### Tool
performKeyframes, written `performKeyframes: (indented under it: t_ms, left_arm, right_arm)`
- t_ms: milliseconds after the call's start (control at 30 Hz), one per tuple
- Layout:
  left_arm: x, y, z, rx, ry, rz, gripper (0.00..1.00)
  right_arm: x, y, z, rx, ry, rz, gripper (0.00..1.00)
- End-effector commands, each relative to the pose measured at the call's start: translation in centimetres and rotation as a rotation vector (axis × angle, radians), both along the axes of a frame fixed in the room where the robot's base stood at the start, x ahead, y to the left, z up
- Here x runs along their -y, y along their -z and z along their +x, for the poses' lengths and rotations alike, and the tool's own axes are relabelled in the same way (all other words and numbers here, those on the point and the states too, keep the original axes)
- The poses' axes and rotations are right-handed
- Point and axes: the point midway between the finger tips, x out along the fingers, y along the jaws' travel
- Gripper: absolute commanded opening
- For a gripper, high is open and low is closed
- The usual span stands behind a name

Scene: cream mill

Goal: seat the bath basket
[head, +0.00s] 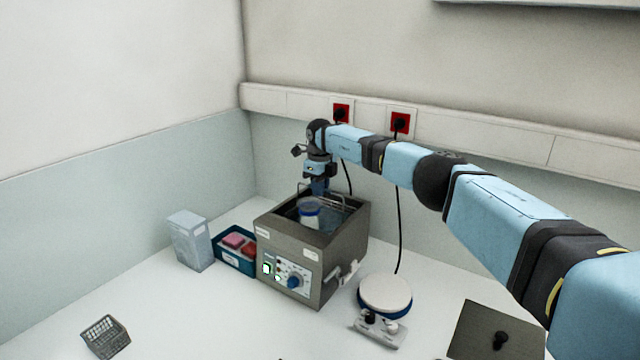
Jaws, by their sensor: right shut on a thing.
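The bath (289,249) is a grey-brown metal box with an open top, a blue dial and a lit switch on its front. A wire frame with raised handles, which looks like the bath basket (337,199), shows at the bath's opening. My right gripper (318,187) points down over the opening, shut on the basket's handle. A clear jar with a blue band (309,213) shows inside the opening, just below the gripper. The basket's lower part is hidden by the bath walls, so whether it rests on the rim cannot be told. My left gripper is out of view.
A blue bin (236,263) with pink and red items and a pale box (190,240) stand left of the bath. A round-topped plate device (384,295) stands right. A knobbed flat lid (497,332) and a small dark wire basket (105,338) lie in front.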

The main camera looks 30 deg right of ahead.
Motion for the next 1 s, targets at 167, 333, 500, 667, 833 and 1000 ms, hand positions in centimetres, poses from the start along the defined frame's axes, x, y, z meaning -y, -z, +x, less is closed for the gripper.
performKeyframes:
  t_ms: [167,333,500,667,833,1000]
  left_arm:
    - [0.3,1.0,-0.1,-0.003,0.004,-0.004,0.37]
    - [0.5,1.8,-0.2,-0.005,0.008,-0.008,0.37]
    - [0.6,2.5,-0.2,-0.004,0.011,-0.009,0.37]
    - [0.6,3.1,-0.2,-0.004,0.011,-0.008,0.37]
    - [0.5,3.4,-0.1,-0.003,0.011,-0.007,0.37]
    - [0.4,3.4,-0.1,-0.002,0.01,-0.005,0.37]
  right_arm:
    - [0.0,1.8,0.0,0.001,0.001,0.0,0.0]
    - [0.0,3.4,0.0,0.001,0.0,0.0,0.0]
    - [-0.1,4.8,0.0,0.0,0.0,0.0,0.0]
    - [0.0,5.8,0.0,0.001,0.0,0.0,0.0]
    - [0.0,6.3,0.1,0.002,0.0,0.001,0.0]
    - [0.0,6.4,0.1,0.002,0.0,0.001,0.0]
